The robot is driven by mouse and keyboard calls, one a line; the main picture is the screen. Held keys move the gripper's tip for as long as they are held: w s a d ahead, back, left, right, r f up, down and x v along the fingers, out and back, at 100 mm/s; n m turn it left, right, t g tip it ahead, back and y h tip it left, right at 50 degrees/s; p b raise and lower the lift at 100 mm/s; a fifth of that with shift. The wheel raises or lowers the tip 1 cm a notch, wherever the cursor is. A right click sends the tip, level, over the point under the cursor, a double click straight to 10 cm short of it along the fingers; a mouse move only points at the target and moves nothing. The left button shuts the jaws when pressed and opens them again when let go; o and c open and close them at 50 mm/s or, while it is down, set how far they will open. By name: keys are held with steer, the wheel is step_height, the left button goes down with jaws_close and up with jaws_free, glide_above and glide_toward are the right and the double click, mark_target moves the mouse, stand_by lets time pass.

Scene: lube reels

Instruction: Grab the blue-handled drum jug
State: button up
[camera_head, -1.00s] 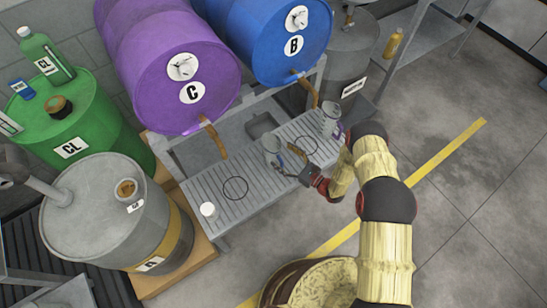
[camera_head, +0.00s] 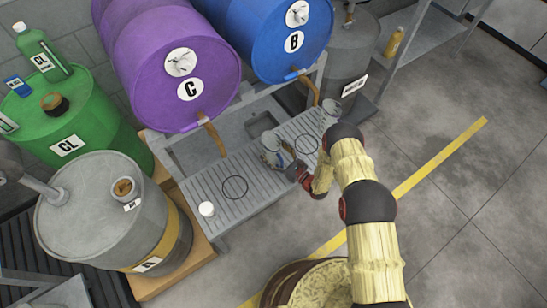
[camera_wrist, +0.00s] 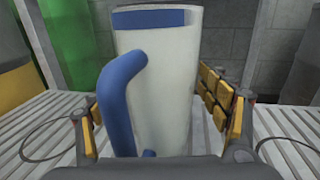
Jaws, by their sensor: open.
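The blue-handled drum jug (camera_head: 270,144) stands upright on the slatted grey bench (camera_head: 205,193). In the wrist view the whitish jug (camera_wrist: 168,75) fills the middle, with its thick blue handle (camera_wrist: 118,95) facing me, left of centre. My gripper (camera_wrist: 158,108) is open, with one yellow-padded finger on each side of the jug. I cannot tell whether either pad touches it. In the head view my gripper (camera_head: 283,171) is at the jug's near side and hides part of it.
A second clear jug (camera_head: 331,106) stands further right on the bench, partly behind my arm. A purple drum C (camera_head: 165,60) and a blue drum B (camera_head: 265,35) lie above the bench with taps over it. A white cap (camera_head: 207,209) stands at the bench's left end.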

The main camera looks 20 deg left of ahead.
steer(key=c, duration=0.4)
steer(key=c, duration=1)
steer(key=shift+o, duration=0.2)
steer(key=shift+r, duration=0.15)
